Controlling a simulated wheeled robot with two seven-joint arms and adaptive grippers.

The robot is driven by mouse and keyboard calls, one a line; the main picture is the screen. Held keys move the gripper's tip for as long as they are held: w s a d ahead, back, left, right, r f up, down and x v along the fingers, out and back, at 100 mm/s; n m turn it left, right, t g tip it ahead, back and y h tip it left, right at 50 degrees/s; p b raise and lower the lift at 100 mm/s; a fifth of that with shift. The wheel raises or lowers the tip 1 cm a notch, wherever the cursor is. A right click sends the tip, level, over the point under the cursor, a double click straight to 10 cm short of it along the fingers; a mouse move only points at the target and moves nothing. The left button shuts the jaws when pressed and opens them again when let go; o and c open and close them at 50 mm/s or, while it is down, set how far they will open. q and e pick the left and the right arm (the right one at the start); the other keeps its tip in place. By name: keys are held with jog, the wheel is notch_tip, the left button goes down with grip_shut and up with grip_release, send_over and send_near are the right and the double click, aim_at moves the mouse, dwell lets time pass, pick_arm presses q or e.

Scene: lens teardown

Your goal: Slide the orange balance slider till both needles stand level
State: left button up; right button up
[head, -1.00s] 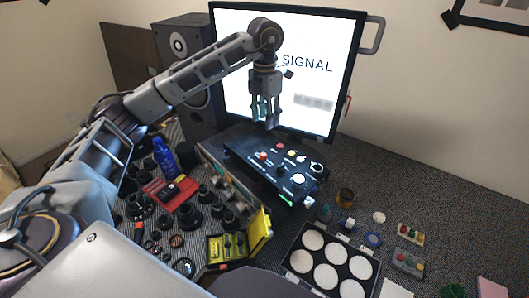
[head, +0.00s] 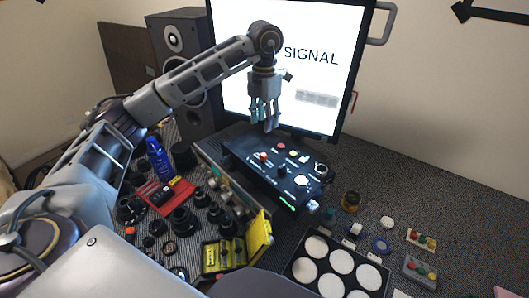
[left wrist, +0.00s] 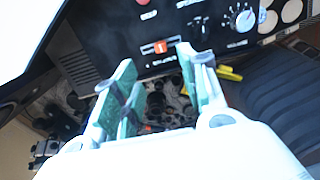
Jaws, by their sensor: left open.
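A black control panel (head: 245,160) with knobs and buttons lies on the table below the screen. A small orange slider (head: 264,157) sits near its left part. In the left wrist view, the orange slider (left wrist: 160,47) shows in a short pale-framed slot on the panel, just beyond the fingertips. My left gripper (head: 264,127) hangs pointing down above the panel's back left part, apart from it. In the left wrist view, its green-padded fingers (left wrist: 156,60) are open with nothing held between them. I cannot make out any needles. My right gripper is not in view.
The screen (head: 312,55) reading SIGNAL stands close behind my left gripper. Lens parts, a red tray (head: 182,196) and a yellow case (head: 262,232) crowd the left front. A tray of white discs (head: 296,245) lies front right. The table's far right is mostly clear.

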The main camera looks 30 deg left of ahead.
aim_at(264, 154)
pick_arm(q)
notch_tip(264, 154, down, 12)
jog(key=shift+f+p, duration=0.1)
jog(key=shift+p, duration=0.5)
jog(key=shift+f, duration=0.8)
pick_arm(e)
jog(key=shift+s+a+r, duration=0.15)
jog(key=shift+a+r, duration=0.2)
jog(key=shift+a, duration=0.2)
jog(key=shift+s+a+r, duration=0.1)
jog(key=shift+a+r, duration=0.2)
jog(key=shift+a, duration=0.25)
pick_arm(q)
jog(key=c, duration=0.7)
grip_shut()
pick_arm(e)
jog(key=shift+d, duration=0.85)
